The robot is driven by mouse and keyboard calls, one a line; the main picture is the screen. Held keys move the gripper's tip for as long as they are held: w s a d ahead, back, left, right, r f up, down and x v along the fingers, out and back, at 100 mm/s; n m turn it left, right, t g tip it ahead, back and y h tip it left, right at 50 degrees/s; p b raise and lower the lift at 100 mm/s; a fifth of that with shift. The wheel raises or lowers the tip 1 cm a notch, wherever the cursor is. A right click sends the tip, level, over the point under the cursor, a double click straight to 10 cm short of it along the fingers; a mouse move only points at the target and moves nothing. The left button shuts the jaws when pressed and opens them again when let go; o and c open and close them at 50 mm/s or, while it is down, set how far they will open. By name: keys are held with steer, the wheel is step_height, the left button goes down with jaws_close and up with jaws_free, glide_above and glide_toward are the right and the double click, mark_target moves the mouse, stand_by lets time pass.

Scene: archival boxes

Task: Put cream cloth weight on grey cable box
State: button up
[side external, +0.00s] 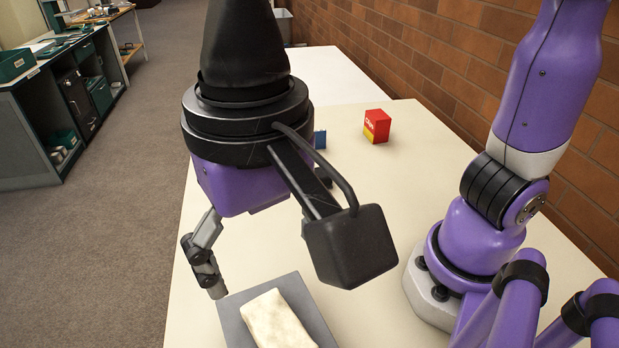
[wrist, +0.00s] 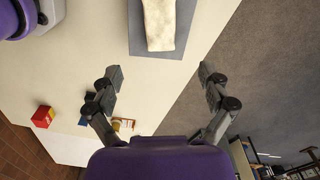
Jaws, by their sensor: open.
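The cream cloth weight (side external: 278,322) is a pale, oblong block lying flat on the top of the grey cable box (side external: 312,301), at the bottom of the side view and cut off by its edge. In the wrist view the weight (wrist: 159,24) also lies within the outline of the grey box (wrist: 184,20), at the top edge. My gripper (wrist: 161,75) is open, with its fingers wide apart and nothing between them. In the side view one finger of my gripper (side external: 211,275) shows beside the box's left corner; the other is hidden. The gripper looks apart from the weight.
A red box (side external: 377,126) stands farther back on the cream table, with a blue object (side external: 320,139) partly hidden by my wrist. A small orange and white item (wrist: 123,125) shows in the wrist view. A brick wall (side external: 480,75) runs along the right. The table between is mostly clear.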

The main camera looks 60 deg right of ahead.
steer(key=w+d+f+n+t, duration=0.1)
steer(key=w+d+n+t, duration=0.1)
steer(key=d, duration=0.9)
steer(key=w+d+f+n+t, duration=0.2)
steer(key=d+t, duration=0.1)
steer(key=d, duration=0.8)
steer(key=shift+w+t, duration=0.3)
steer(key=shift+w, duration=0.1)
